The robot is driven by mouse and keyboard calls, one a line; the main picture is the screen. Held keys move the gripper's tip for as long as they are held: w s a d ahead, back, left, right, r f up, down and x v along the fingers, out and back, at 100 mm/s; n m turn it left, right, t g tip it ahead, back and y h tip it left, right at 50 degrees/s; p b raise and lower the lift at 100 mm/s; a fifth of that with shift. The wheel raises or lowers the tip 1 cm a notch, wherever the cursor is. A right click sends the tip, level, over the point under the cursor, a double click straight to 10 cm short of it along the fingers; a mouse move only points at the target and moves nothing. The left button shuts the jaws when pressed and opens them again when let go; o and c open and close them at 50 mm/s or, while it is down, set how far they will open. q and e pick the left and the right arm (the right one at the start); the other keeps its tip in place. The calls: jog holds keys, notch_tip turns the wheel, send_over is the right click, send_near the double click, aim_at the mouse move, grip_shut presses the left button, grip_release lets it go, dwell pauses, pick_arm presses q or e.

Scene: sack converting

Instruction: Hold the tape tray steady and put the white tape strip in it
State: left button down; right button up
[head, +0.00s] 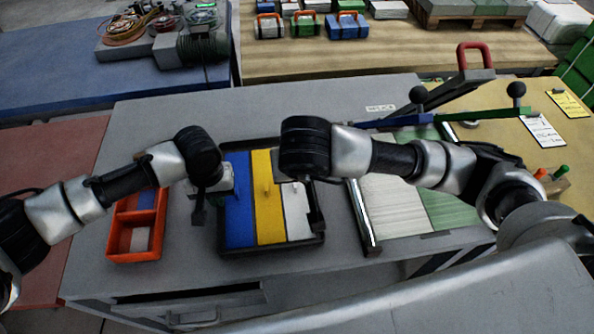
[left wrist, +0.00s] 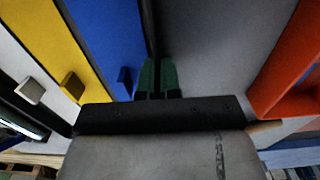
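The black tape tray (head: 272,252) lies on the grey bench with blue (head: 238,215), yellow (head: 268,220) and white (head: 297,225) strips side by side. The white tape strip lies in the right-hand compartment. Its small knob (left wrist: 30,91) shows clear of any finger in the left wrist view. My left gripper (head: 198,215) is at the tray's left side. In the left wrist view its green fingertips (left wrist: 158,76) are close together on the dark rim (left wrist: 148,25). My right gripper (head: 316,220) hangs over the tray's right edge beside the white strip; its finger gap is hidden.
An orange divided bin (head: 112,245) with blue and white pieces stands left of the tray. A metal-edged panel (head: 363,215) with white and green sheets lies to the right. A lever with a red handle (head: 475,50) rises behind it. Bare bench lies in front of the tray.

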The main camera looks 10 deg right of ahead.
dwell(0.4)
pick_arm(q)
jog(key=c, duration=1.3)
grip_release()
jog(key=shift+o, duration=0.2)
notch_tip(320, 180, up, 12)
